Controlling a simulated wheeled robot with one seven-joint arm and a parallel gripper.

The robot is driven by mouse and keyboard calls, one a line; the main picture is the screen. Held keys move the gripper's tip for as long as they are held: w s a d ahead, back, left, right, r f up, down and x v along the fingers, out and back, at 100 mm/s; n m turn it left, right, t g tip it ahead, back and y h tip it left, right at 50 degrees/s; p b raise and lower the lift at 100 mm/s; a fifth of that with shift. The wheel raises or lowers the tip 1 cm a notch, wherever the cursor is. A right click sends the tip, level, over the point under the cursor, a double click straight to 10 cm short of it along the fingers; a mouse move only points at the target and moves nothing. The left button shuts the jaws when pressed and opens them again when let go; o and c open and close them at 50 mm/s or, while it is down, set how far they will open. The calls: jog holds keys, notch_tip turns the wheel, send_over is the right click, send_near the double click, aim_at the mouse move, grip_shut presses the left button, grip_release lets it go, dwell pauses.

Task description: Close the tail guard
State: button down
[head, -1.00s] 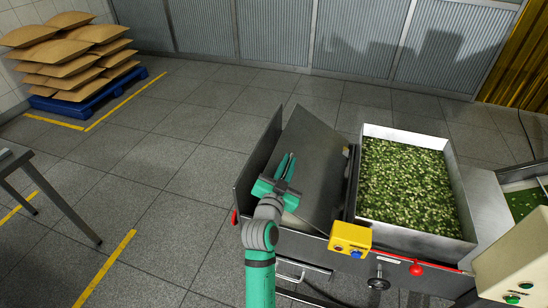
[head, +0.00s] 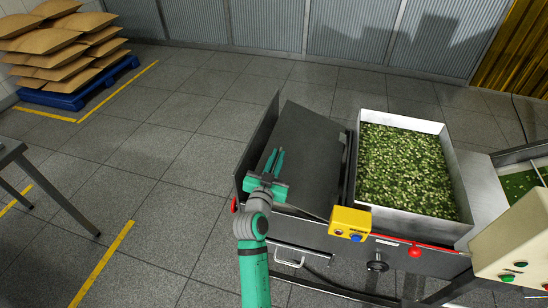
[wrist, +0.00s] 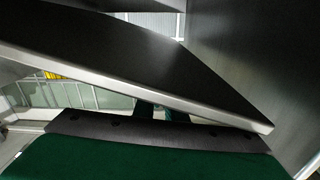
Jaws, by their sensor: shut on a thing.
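The tail guard (head: 308,145) is a dark flat metal plate at the left end of the machine. It is tilted, with its higher side to the left and its right side near the product tray. My gripper (head: 274,163) is at the guard's left, near edge, shut on it. In the wrist view the guard (wrist: 150,75) crosses the picture as a dark plate with a bright edge. My gripper's fingers (wrist: 152,112) show partly behind it. Their tips are hidden by the plate, so the exact contact cannot be seen.
An upright metal side wall (head: 258,138) stands left of the guard. A steel tray of green pieces (head: 455,168) is to its right. A yellow button box (head: 350,223) and a red knob (head: 415,251) are at the front. The floor to the left is clear up to a grey table (head: 50,185).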

jog(key=shift+d, duration=0.35)
jog(key=c, duration=1.8)
grip_release()
jog(key=shift+c, duration=0.2)
jog(key=shift+a, duration=0.1)
jog(key=v, duration=1)
jog(key=shift+s+a, duration=0.15)
jog(key=shift+s, duration=0.2)
